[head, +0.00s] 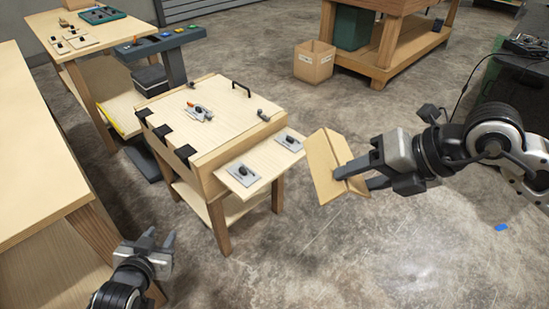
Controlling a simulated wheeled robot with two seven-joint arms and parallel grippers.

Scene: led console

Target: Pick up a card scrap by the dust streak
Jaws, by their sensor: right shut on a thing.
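A tan, bent card scrap (322,168) is held in the air by my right gripper (355,178), which comes in from the right. The fingers are shut on its right part, and one finger covers a little of it. The scrap is tilted and hangs over the floor, right of the small workbench. My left gripper (160,240) is at the lower left with its fingers apart and nothing between them. Faint pale streaks (335,232) show on the concrete floor below the scrap; I cannot tell whether they are the dust streak.
The small workbench (215,115) has a hinged panel, a handle and a side shelf with two metal plates. A console with coloured buttons (160,42) stands behind it. An open cardboard box (314,62) is at the back. A blue piece (502,227) lies on the right floor.

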